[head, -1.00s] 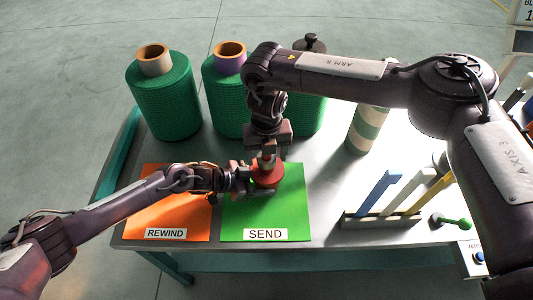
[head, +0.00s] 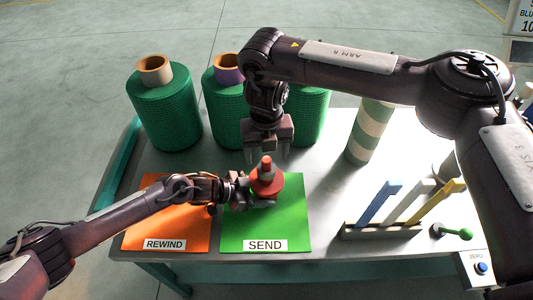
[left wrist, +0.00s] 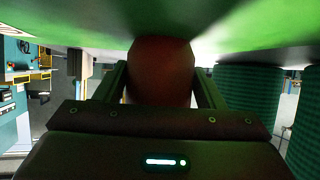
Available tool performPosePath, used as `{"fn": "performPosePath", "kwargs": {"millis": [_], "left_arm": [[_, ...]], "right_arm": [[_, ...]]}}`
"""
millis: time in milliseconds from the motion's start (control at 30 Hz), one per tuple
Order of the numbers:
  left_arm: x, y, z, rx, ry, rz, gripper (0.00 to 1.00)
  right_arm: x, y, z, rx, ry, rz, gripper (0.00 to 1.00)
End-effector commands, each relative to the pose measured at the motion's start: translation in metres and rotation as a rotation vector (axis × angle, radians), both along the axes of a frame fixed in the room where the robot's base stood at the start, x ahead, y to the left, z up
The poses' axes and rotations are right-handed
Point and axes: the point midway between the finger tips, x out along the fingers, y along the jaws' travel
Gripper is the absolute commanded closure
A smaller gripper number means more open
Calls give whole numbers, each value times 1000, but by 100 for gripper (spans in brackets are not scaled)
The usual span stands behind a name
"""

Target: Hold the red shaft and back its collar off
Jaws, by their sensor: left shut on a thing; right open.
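The red shaft (head: 267,186) stands upright on the green SEND mat (head: 292,225), with a wide red lower part and a narrow red tip. A small greyish collar (head: 267,172) sits around it below the tip. My left gripper (head: 262,194) comes in from the left and is shut on the red shaft low down. In the left wrist view the shaft (left wrist: 160,72) sits between both fingers. Whether the collar is loose cannot be told.
Green net rolls (head: 165,112) stand along the back of the table. A green-and-white striped roll (head: 370,130) stands right of them. The orange REWIND mat (head: 160,222) lies at left.

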Motion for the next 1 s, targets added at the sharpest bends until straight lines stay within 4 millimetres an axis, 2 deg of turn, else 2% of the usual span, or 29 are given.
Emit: {"fn": "performPosePath", "kwargs": {"millis": [33, 167, 433, 533, 667, 1000], "left_arm": [[1, 4, -4, 10, 1, 7, 74], [1, 4, -4, 10, 1, 7, 74], [1, 4, -3, 10, 1, 7, 74], [1, 4, -3, 10, 1, 7, 74], [1, 4, -3, 10, 1, 7, 74], [1, 4, -3, 10, 1, 7, 74]], "right_arm": [[0, 0, -1, 0, 0, 0, 24], [0, 0, -1, 0, 0, 0, 7], [0, 0, 0, 0, 0, 0, 6], [1, 0, 6, 0, -2, 0, 6], [1, 0, 26, 2, -5, 0, 6], [0, -1, 96, -1, -7, 1, 6]]}}
